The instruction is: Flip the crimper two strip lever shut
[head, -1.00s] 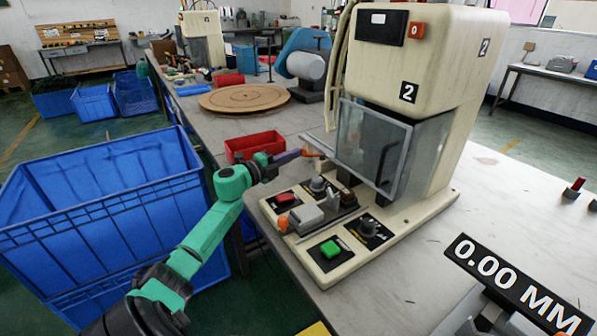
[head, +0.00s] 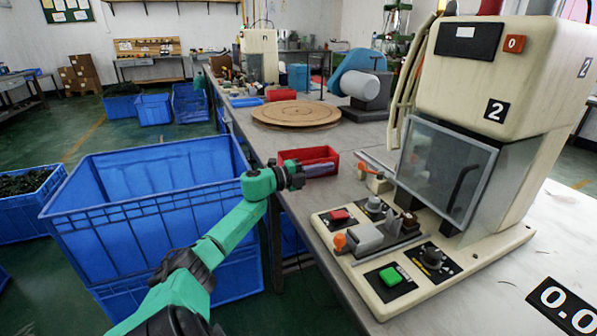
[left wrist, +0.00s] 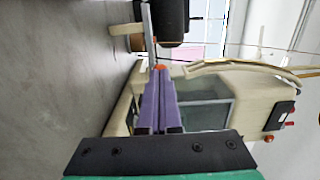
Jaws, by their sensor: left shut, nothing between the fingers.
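Crimper two is the cream machine (head: 500,75) marked 2, at the right in the head view. A small lever with an orange-red tip (head: 362,169) sits at the left of its clear guard, beside a thin metal strip. My left gripper (head: 336,168) is shut and empty, left of the lever tip, with its purple fingers over the red bin in the picture. In the left wrist view, the purple fingers (left wrist: 158,78) point towards the orange-red tip (left wrist: 160,68). Contact cannot be told there; the head view shows a gap. My right gripper is not in view.
A control panel with a red button (head: 339,215), a green button (head: 391,275) and an orange knob (head: 340,242) lies in front of the guard (head: 445,165). A red bin (head: 308,154) and a round wooden board (head: 297,113) are behind. Large blue crates (head: 150,200) stand left of the table.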

